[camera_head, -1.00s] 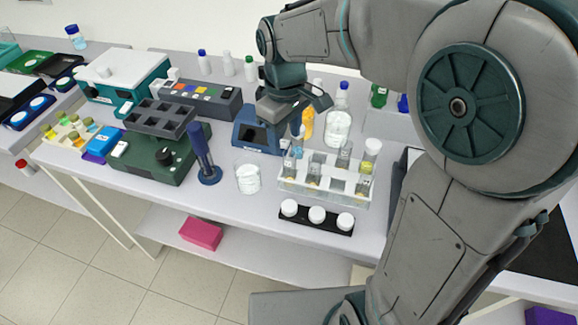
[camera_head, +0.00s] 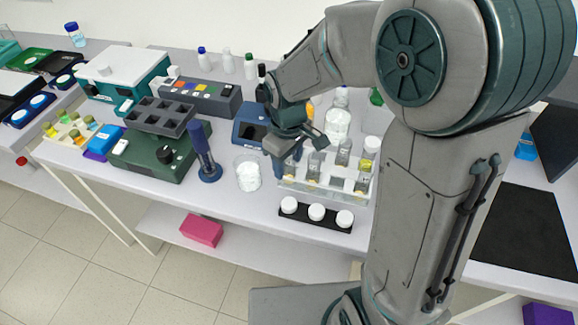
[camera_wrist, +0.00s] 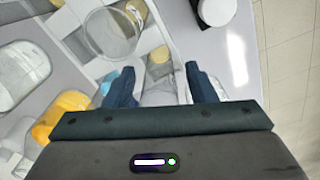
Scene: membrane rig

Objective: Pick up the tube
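A clear rack (camera_head: 322,192) stands near the front edge of the bench, with several small clear tubes in it. One tube (camera_head: 343,152) shows in its back row; some have yellowish contents at the bottom. I cannot tell which tube is meant. My gripper (camera_head: 288,167) is over the left end of the rack and hides part of it. In the wrist view my gripper (camera_wrist: 163,88) has its two dark blue fingers apart, with nothing clearly held between them. A clear round rim (camera_wrist: 112,34) and a yellow round spot (camera_wrist: 160,55) lie just beyond the fingers.
A black strip with white-capped jars (camera_head: 316,213) lies in front of the rack. A beaker (camera_head: 248,175) and a blue stand (camera_head: 206,160) are to its left. A round bottle (camera_head: 338,124) stands behind it. A blue device (camera_head: 251,125) is close to my gripper.

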